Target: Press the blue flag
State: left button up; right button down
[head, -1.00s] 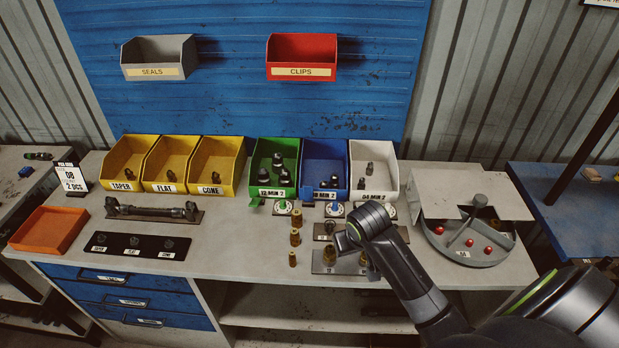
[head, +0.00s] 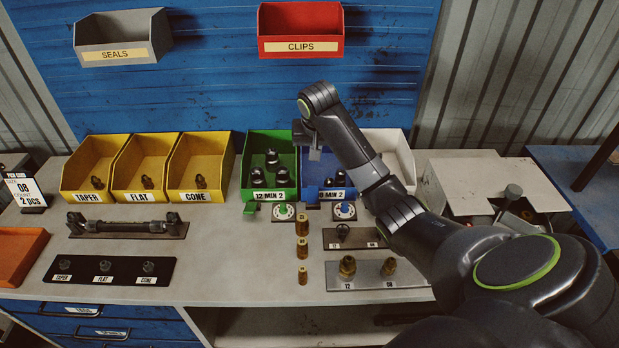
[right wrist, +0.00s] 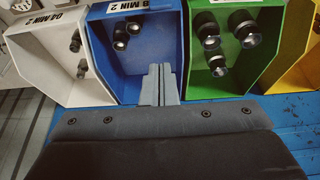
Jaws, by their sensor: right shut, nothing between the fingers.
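The small blue flag (head: 312,206) sticks out at the front left of the blue bin (head: 351,189), on the bench between two round dials. My right gripper (head: 315,153) is above the blue bin, higher than the flag and behind it, apart from it. In the right wrist view its fingers (right wrist: 157,84) are shut with nothing between them, in front of the blue bin (right wrist: 127,62). I cannot make out the flag in the right wrist view. My left gripper is not in view.
A green bin (head: 249,172) with a green flag (head: 250,209) stands left of the blue bin, and a white bin (head: 403,158) right of it. Dials (head: 283,212), brass fittings (head: 302,250) and racks stand in front. The red CLIPS bin (head: 301,45) hangs above.

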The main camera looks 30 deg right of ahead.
jog(key=p, duration=0.4)
send_over(313, 194)
jog(key=w+d, duration=0.2)
notch_tip(313, 194, down, 9)
jog(key=shift+w+f, duration=0.1)
jog(key=shift+s+a+p, duration=0.4)
jog(key=shift+s+p, duration=0.1)
jog(key=shift+s, duration=0.25)
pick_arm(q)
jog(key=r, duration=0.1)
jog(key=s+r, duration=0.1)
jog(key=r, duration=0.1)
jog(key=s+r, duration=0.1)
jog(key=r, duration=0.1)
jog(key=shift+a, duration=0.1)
pick_arm(e)
jog(key=shift+f, duration=0.1)
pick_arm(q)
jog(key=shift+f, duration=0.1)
